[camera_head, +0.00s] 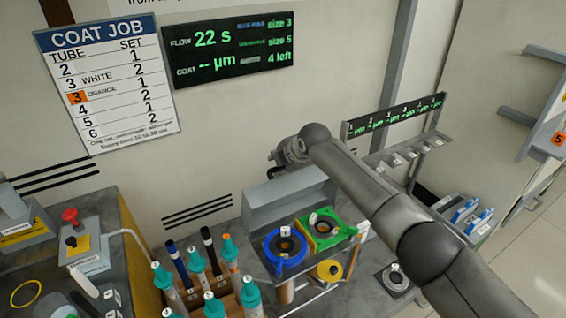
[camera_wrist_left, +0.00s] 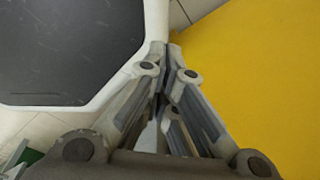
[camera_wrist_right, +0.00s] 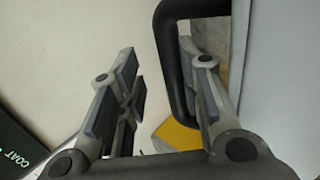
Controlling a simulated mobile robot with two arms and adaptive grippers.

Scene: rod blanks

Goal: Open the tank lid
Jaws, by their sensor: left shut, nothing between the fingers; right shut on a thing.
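My right gripper (camera_head: 281,156) is at the back wall, above the left end of a grey box-like shape (camera_head: 288,208) behind the colored rings. In the right wrist view a black bar handle (camera_wrist_right: 170,75) is fixed to a pale grey panel (camera_wrist_right: 283,75), which looks like the tank lid. How far the lid is tilted is hard to tell. My left gripper (camera_wrist_left: 166,58) is shut and empty in the left wrist view, beside a yellow surface.
A blue ring (camera_head: 285,262) and a green frame (camera_head: 341,235) stand in front of the grey box. Several teal-capped tubes (camera_head: 195,259) stand in a wooden rack at left. A yellow ring part (camera_head: 328,271) sits below. My right arm crosses over the right side of the bench.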

